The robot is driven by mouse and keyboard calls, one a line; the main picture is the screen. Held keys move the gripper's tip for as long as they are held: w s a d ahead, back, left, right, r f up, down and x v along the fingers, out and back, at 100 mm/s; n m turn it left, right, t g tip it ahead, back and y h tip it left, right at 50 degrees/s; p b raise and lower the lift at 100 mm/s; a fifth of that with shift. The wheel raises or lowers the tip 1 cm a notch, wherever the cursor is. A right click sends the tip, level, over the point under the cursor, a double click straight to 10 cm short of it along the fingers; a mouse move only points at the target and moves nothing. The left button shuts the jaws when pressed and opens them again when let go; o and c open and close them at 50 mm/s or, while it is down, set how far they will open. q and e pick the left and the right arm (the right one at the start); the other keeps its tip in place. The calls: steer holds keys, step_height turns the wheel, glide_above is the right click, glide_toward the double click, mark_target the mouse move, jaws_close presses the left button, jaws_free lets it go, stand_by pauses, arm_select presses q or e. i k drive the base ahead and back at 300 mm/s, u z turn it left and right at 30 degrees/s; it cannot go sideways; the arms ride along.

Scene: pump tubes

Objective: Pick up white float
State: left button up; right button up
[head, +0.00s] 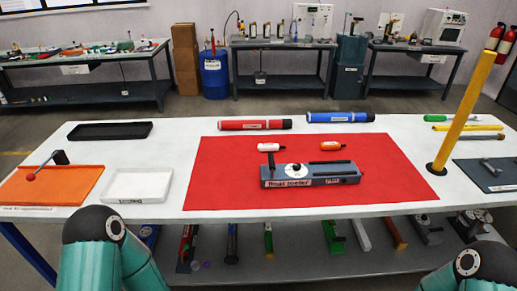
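A small white float (272,147) with a dark end lies on the red mat (223,172), behind the grey float tester (312,175). A similar orange float (331,146) lies to its right. Both lie on the mat, apart from each other. Only teal and dark links of my two arms show at the bottom left and bottom right. Neither gripper is in the picture, so their state and place relative to the white float are hidden.
A red tube (255,124) and a blue tube (341,117) lie behind the mat. A yellow post (463,110) stands at its right. A white tray (137,186), orange tray (75,187) and black tray (110,131) sit left. The mat's left part is clear.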

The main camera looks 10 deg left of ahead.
mark_target(266, 147)
steer(key=z, duration=1.85)
steer(key=i, duration=0.1)
steer(key=u, duration=3.1)
steer(key=i, duration=0.2)
steer(key=u, duration=1.75)
steer(key=k, duration=1.6)
steer(key=z, duration=1.35)
steer(key=i, duration=1)
